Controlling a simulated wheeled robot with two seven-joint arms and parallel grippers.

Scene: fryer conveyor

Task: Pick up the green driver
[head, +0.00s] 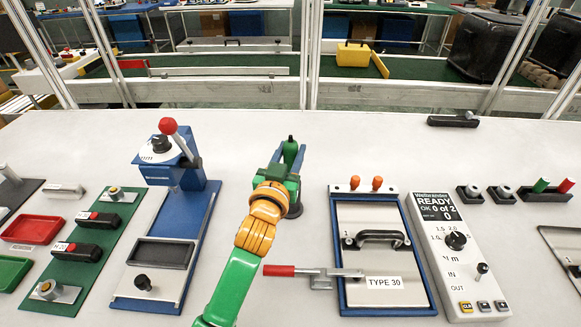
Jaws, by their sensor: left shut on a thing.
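The green driver (290,150) stands about upright at the middle of the table, with a dark tip at its top. My left gripper (284,172) is at the driver and shut on it. The green and orange arm reaches up to it from the bottom of the head view. The gripper and wrist hide the driver's lower part. A dark round base (295,208) shows just below the gripper; I cannot tell whether the driver touches it. My right gripper is not in view.
A blue press (172,170) with a red-knobbed lever stands to the left. A TYPE 30 fixture (375,225), a red-handled clamp (310,272) and a Weltrander control box (455,250) lie to the right. Small green and red handles (541,185) sit far right. The table behind the driver is clear.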

